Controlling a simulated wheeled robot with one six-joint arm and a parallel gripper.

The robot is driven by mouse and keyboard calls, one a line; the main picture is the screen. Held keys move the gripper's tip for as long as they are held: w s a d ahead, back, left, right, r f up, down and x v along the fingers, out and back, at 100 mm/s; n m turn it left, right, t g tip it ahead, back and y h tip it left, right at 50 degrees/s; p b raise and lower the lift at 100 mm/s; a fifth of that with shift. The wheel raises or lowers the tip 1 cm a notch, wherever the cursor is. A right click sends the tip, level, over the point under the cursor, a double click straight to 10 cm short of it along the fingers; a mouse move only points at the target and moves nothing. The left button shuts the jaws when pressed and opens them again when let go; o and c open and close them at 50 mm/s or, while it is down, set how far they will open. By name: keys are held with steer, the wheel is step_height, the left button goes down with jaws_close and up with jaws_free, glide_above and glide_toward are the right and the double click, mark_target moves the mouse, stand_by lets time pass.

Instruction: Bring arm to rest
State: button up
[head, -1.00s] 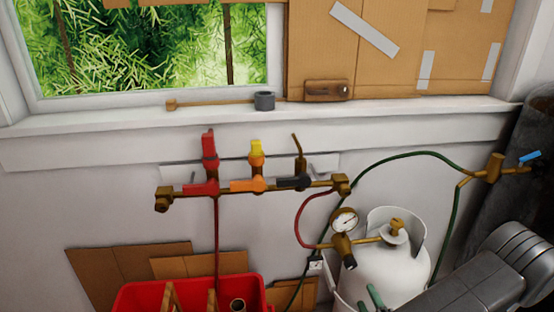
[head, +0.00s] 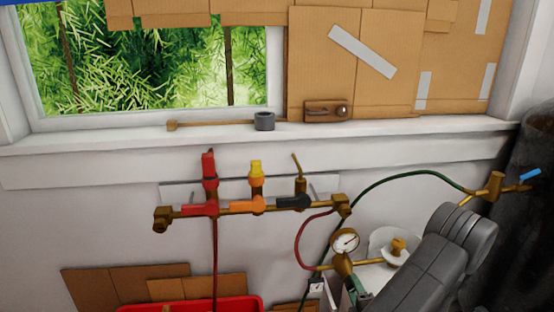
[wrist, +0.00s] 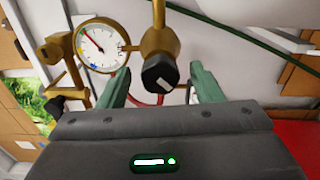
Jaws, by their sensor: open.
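My gripper (wrist: 158,88) shows in the wrist view with its two green fingers spread apart. A brass regulator with a black knob (wrist: 160,73) stands beyond and between the fingertips; I cannot tell whether they touch it. The round white gauge (wrist: 101,46) is to its left. In the head view my grey arm rises at the lower right, in front of the white gas tank (head: 392,246), and hides most of it. The gauge (head: 345,241) also shows there, left of the arm. The fingers are mostly hidden in the head view.
A brass manifold (head: 250,205) with red, orange and black valves runs along the wall. A green hose (head: 410,173) arcs to a brass torch with a blue lever (head: 529,175) at the right. A red bin (head: 200,304) is at the bottom.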

steer(key=n+b, duration=0.4)
steer(key=n, duration=0.8)
steer(key=shift+a, duration=0.1)
steer(key=shift+n+b, duration=0.45)
steer(key=shift+n, duration=1.15)
